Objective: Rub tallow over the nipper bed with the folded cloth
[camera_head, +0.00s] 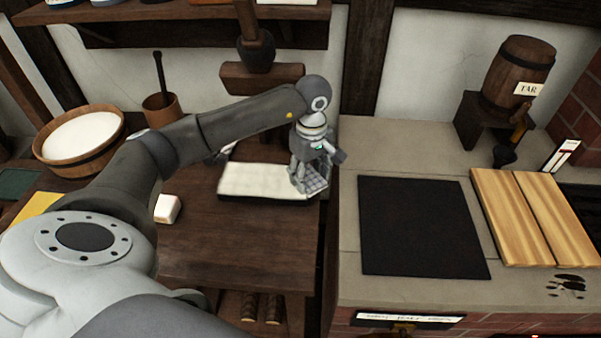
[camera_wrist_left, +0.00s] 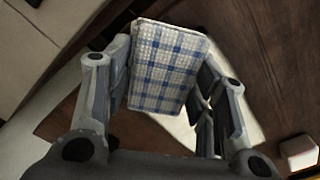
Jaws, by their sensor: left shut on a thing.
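The nipper bed (camera_head: 255,181) looks like a pale, cream-topped slab with a dark edge on the wooden bench; its right end is partly covered by my left gripper. My left gripper (camera_head: 309,175) is at that right end, pointing down. It is shut on the folded cloth (camera_head: 315,184), which is blue and white checked. The cloth (camera_wrist_left: 167,68) fills the space between the fingers in the left wrist view, with part of the pale bed (camera_wrist_left: 181,128) behind it. Whether the cloth touches the bed I cannot tell. My right gripper is not in view.
A small white block (camera_head: 167,208) lies on the bench (camera_head: 235,240) left of the bed. A wooden tub (camera_head: 80,140) with white contents stands further left. A stone counter (camera_head: 400,165) with a black mat (camera_head: 420,226) and wooden boards (camera_head: 535,217) is on the right.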

